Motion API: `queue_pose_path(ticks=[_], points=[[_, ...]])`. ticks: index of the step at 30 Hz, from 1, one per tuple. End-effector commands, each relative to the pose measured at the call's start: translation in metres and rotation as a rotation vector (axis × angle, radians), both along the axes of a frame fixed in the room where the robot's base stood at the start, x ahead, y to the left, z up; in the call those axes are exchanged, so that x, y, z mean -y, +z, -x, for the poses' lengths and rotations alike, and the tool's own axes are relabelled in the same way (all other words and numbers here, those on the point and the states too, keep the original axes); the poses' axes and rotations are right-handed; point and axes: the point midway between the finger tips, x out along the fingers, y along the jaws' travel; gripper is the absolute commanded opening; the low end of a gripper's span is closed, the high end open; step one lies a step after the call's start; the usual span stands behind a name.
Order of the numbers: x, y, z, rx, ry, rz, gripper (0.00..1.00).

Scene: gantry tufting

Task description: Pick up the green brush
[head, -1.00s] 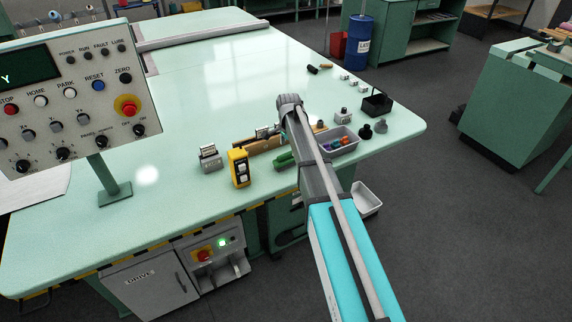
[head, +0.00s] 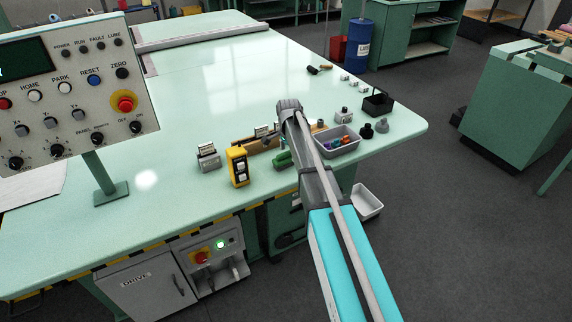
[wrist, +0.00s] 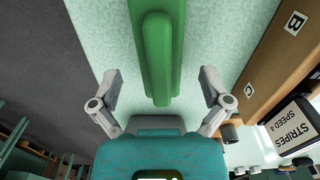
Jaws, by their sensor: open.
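The green brush (wrist: 158,50) lies on the pale green table in the wrist view, its narrow end pointing toward my gripper. My gripper (wrist: 158,88) is open, with one finger on each side of the brush's near end and a gap on both sides. I cannot tell how high the fingers are above the table. In the head view the green brush (head: 283,159) shows only in part beside my arm, and my fingertips are hidden behind the arm.
A wooden rack (wrist: 262,55) with lettered labels stands right of the brush. A yellow control box (head: 238,167), a grey block (head: 208,158) and a grey bin (head: 337,143) with small coloured items stand nearby. The table's edge is close on the brush's left in the wrist view.

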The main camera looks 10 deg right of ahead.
Motion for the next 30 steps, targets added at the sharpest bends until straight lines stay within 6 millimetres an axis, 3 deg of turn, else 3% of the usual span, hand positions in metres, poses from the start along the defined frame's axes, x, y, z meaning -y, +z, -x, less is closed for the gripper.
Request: queue_pose_path(ticks=[8,28,30], points=[[0.0,-0.019,0.0,0.0,0.0,0.0,0.97],[0.0,-0.019,0.0,0.0,0.0,0.0,0.97],[0.0,-0.019,0.0,0.0,0.0,0.0,0.86]])
